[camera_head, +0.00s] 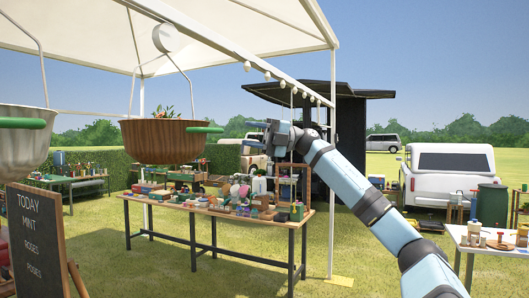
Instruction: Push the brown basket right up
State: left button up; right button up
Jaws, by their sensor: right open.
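The brown basket (164,141) hangs from a thin wire handle under the white canopy, left of centre in the head view. It looks like a wide wooden bowl with a green grip (204,130) on its right rim and a plant showing over the top. My right gripper (258,130) is at the end of the blue arm coming in from the lower right. It is open and appears to the right of the basket's green grip, with a gap between them in the picture. My left gripper is not in view.
A grey hanging basket (22,138) with a green grip is at the far left. A chalkboard sign (40,240) stands below it. A wooden table (262,225) full of small goods stands below and beyond the brown basket. A white canopy pole (332,190) stands behind my arm.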

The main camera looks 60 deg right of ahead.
jog(key=shift+b+v, duration=0.4)
jog(key=shift+v, duration=1.4)
jog(key=shift+r, duration=0.1)
